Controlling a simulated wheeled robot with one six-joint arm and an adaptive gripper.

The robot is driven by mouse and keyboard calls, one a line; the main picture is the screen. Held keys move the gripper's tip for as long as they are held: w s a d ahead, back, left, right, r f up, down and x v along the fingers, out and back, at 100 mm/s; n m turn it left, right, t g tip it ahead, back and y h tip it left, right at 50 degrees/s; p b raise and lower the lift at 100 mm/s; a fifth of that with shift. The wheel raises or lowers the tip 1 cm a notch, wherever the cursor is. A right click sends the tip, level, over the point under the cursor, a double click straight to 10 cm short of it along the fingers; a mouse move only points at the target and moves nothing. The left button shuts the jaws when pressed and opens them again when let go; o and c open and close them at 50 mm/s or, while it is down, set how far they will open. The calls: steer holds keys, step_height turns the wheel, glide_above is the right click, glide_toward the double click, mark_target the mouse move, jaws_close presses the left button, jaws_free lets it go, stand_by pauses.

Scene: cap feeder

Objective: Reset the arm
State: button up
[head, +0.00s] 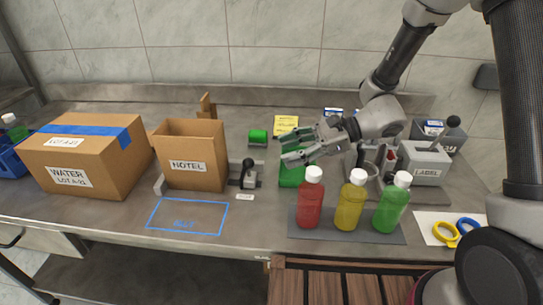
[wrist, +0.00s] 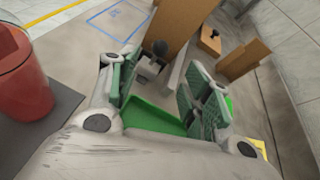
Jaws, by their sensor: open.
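My gripper (head: 287,149) hangs over the middle of the counter, its two fingers spread and pointing left, with nothing between them. A green tray (head: 291,180) lies below the fingers, partly hidden by them and by the bottles. In the wrist view the open fingers with green pads (wrist: 160,78) frame the green tray (wrist: 150,117). In front of my gripper stand a red bottle (head: 309,205), a yellow bottle (head: 349,208) and a green bottle (head: 391,210), all upright with white caps, on a dark mat (head: 330,236). The red bottle also shows in the wrist view (wrist: 20,80).
An open HOTEL box (head: 191,178) and a black-knobbed lever (head: 249,174) stand left of my gripper. A closed WATER box (head: 85,170) is further left. A LABEL machine (head: 425,165) is on the right.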

steer(key=shift+v, duration=1)
steer(key=s+d+r+n+t+h, duration=0.2)
steer(key=s+d+r+n+h, duration=0.3)
steer(key=d, duration=0.6)
steer(key=s+d+r+n+t+h, duration=0.35)
steer(key=d+r, duration=0.35)
steer(key=d, duration=0.5)
steer(key=s+d+r+n+t+h, duration=0.2)
steer(key=s+d+r+n+h, duration=0.3)
steer(key=d, duration=0.6)
steer(key=shift+s+d+f+n+g, duration=0.25)
steer(key=shift+s+f+g, duration=0.1)
steer(key=shift+s+g, duration=0.15)
steer(key=shift+s+d+f+n+g, duration=0.1)
steer(key=shift+s+d+f+g, duration=0.25)
steer(key=shift+s, duration=0.1)
